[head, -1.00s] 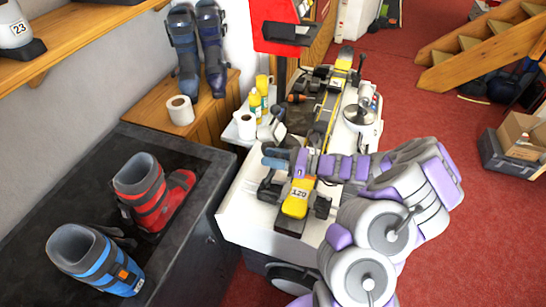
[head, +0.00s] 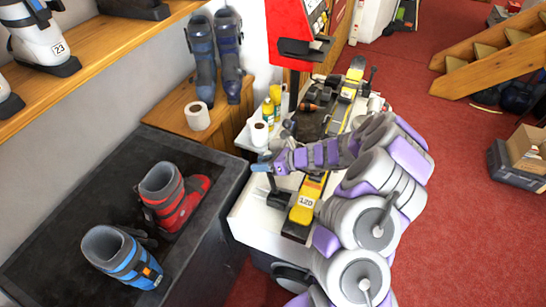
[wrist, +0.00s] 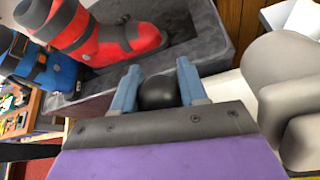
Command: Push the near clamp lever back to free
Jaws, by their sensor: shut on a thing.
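The near clamp lever is a dark upright piece (head: 277,192) beside the near end of the yellow and black ski (head: 306,200) in the head view. In the wrist view its round black knob (wrist: 159,92) sits between the two blue fingers. My gripper (wrist: 157,78) is shut on this knob. In the head view my gripper (head: 262,167) is at the lever's top, left of the ski, over the bench's left edge. The lever's lower part is hidden in the wrist view.
A dark grey tray-topped cabinet (head: 60,215) stands left of the bench, holding a red boot (head: 172,198) and a blue boot (head: 122,258). Bottles (head: 268,110) and a paper roll (head: 259,133) stand behind my gripper. Another lever (head: 372,73) rises at the ski's far end.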

